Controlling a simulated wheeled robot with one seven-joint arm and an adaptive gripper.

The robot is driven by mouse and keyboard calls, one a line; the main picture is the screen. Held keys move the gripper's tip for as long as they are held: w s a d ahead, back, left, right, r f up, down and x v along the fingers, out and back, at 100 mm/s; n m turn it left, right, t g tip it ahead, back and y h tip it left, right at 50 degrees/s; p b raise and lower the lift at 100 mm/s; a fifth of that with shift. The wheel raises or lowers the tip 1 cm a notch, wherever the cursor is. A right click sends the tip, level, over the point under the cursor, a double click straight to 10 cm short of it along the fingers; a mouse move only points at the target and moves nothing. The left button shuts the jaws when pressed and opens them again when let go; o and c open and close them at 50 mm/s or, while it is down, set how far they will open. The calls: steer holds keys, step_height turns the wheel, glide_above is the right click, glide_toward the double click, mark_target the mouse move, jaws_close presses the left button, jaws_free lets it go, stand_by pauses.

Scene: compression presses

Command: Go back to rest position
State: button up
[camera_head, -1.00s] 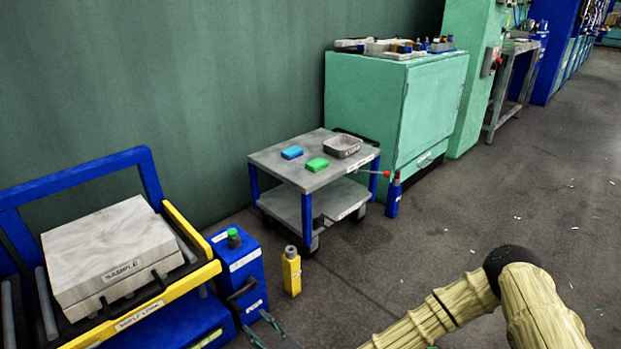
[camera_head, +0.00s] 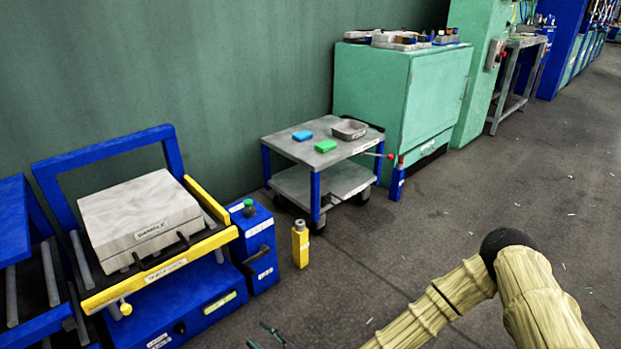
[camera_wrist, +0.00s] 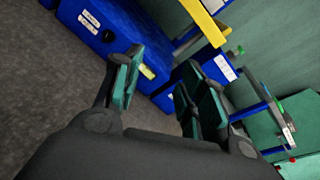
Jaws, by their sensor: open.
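My gripper (camera_wrist: 160,92) is open and empty in the wrist view, its green-padded fingers spread apart above the floor and the blue press base. In the head view only its fingertips (camera_head: 272,338) show at the bottom edge; the rest of it is cut off. My arm, in a tan cover with a black joint, reaches in from the lower right of the head view. No object lies between the fingers.
A blue press (camera_head: 205,301) with a yellow rail holds a grey sample block (camera_head: 140,216) at left. A yellow bottle-like post (camera_head: 300,245) stands on the floor. A grey cart (camera_head: 292,150) and green cabinet (camera_head: 400,95) stand behind.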

steer(key=s+d+f+n+g+h, duration=0.2)
steer(key=s+d+f+n+g, duration=0.3)
steer(key=s, duration=0.4)
steer(key=s+d+f+n+g+h, duration=0.2)
steer(key=s+d+f+n+h, duration=0.1)
steer(key=s+d+f+n, duration=0.45)
steer(key=s+d+n+g+h+b, duration=0.1)
steer(key=s+d+n+g+h, duration=0.25)
steer(key=d, duration=0.75)
steer(key=s+d+n+g+h, duration=0.1)
steer(key=s+d+n+h, duration=0.4)
steer(key=d, duration=0.6)
step_height(320, 180, up, 38)
steer(key=s+y+p, duration=0.1)
steer(key=p, duration=3.7)
steer(key=shift+s+d+r+m+y, duration=0.15)
steer(key=shift+s+r+m+y, duration=0.05)
steer(key=shift+s+m+y, duration=0.15)
steer(key=shift+w+t, duration=0.15)
steer(key=shift+t, duration=0.1)
